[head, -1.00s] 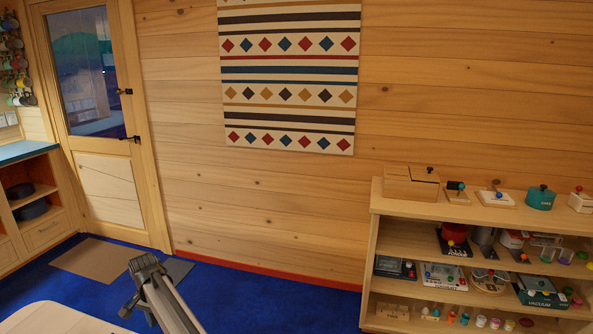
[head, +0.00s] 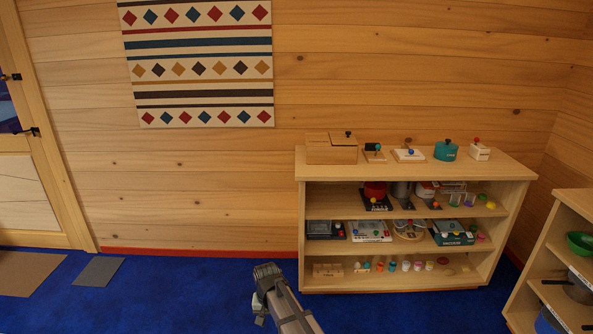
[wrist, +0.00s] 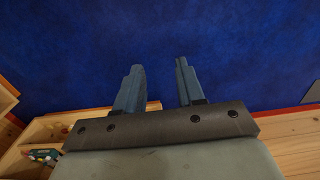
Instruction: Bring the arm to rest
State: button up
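My gripper (head: 262,301) shows at the lower middle of the head view, at the end of my arm, above the blue carpet. In the wrist view my gripper (wrist: 158,82) has its two fingers apart with only blue carpet between them. It is open, holds nothing and touches nothing that I can see.
A wooden shelf unit (head: 420,168) with toys and boxes stands against the log wall, right of my gripper. A second shelf (head: 571,203) with a green bowl (head: 581,244) is at the far right. Grey (head: 98,271) and brown (head: 28,272) mats lie at left. Blue carpet (head: 180,300) is clear.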

jog(key=s+d+f, duration=0.1)
jog(key=s+d, duration=0.3)
jog(key=d, duration=0.5)
jog(key=s+d+f, duration=0.2)
jog(key=s+d, duration=0.1)
jog(key=d, duration=0.5)
jog(key=s+d+f, duration=0.1)
jog(key=s+d, duration=0.3)
jog(key=d, duration=0.5)
jog(key=s+f+g, duration=0.3)
jog(key=s+f, duration=0.7)
jog(key=s, duration=0.4)
jog(key=s+f+g, duration=0.3)
jog(key=s+f, duration=0.7)
jog(key=s, duration=0.5)
jog(key=shift+s+f+g, duration=0.2)
jog(key=shift+s+g, duration=0.1)
jog(key=shift+g, duration=0.1)
jog(key=shift+a, duration=0.1)
